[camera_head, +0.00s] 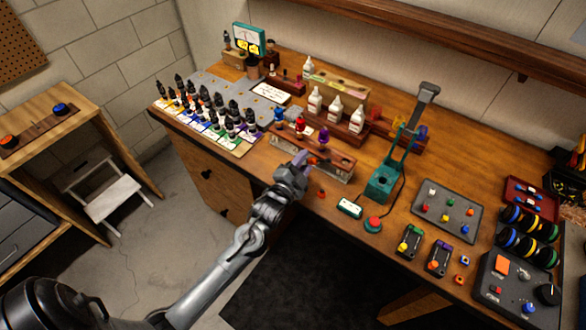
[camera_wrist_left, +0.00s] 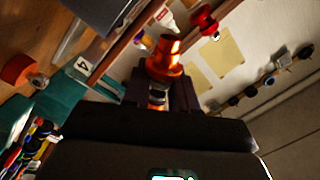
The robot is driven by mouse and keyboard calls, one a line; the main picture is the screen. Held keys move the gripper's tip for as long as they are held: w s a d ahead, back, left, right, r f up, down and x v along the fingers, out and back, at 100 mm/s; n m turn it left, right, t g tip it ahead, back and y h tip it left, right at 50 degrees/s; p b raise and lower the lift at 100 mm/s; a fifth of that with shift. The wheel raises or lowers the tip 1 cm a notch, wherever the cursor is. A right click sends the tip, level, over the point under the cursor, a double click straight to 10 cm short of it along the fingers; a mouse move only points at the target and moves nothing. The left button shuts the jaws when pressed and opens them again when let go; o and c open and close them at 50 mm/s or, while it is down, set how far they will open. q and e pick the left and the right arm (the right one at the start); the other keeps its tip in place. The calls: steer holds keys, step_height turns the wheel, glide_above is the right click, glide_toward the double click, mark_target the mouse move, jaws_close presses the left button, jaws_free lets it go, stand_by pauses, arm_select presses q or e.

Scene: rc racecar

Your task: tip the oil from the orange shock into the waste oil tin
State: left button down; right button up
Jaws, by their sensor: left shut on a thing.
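My left gripper (camera_head: 301,163) is at the front of the bench, just in front of the long wooden shock stand. It is shut on the orange shock (camera_wrist_left: 163,62), whose shiny orange body sticks out past the fingers in the left wrist view. In the head view the gripper mostly hides this shock, so its exact tilt is hard to tell. I cannot pick out the waste oil tin for certain in either view. My right gripper is not in view.
The shock stand (camera_head: 338,174) has blue (camera_head: 278,117), red (camera_head: 299,127) and purple (camera_head: 323,138) shocks by it. A small orange-red cap (camera_head: 321,194) lies near the bench's front edge. White bottles (camera_head: 334,108) stand behind. A green press (camera_head: 383,185) stands to the right.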

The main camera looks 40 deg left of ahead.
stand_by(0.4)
arm_select(q)
steer(key=shift+d+r+m+p, duration=0.1)
steer(key=shift+r+m+p, duration=0.1)
steer(key=shift+m+p, duration=0.35)
steer(key=shift+d+m, duration=0.1)
steer(key=shift+m, duration=0.35)
steer(key=shift+f, duration=0.1)
steer(key=shift+p, duration=0.3)
steer(key=shift+r+m+p, duration=0.2)
steer(key=shift+m+p, duration=0.35)
steer(key=shift+m, duration=0.05)
steer(key=shift+d+f+m, duration=0.1)
steer(key=shift+m, duration=0.3)
steer(key=shift+p, duration=0.3)
